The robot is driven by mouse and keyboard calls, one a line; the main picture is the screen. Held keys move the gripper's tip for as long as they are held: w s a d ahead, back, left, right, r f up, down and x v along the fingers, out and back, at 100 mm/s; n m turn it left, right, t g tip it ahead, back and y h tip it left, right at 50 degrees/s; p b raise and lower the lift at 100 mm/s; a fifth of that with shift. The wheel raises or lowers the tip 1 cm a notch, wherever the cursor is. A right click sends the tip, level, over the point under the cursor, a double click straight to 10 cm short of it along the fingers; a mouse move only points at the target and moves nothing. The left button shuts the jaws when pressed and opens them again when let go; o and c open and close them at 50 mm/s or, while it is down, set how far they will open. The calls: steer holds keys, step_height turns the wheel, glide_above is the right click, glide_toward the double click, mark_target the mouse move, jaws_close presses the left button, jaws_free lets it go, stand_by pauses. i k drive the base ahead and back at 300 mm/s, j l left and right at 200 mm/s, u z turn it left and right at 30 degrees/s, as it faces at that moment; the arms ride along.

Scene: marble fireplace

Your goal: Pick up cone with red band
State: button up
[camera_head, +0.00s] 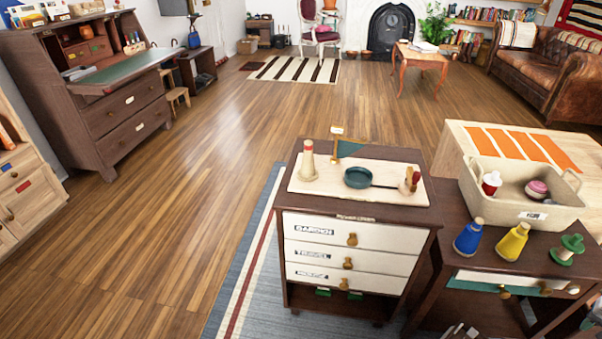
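A pale wooden cone with a red band (308,161) near its top stands upright on a cream board (345,199). The board lies on top of a small dark cabinet (410,155) with white drawer fronts. The cone is at the left end of the board. My gripper is not in view.
To the right, a blue cone (468,237) and a yellow cone (512,242) stand before a beige bin (519,213). Wooden floor left of the cabinet is clear.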

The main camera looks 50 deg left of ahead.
mark_target(307, 172)
steer(key=u, duration=0.5)
steer(key=k+j+u, duration=0.1)
steer(key=u, duration=0.9)
steer(key=j+u, duration=0.15)
steer(key=u, duration=0.3)
steer(key=j+u, duration=0.1)
steer(key=u, duration=0.4)
steer(key=k+z, duration=0.2)
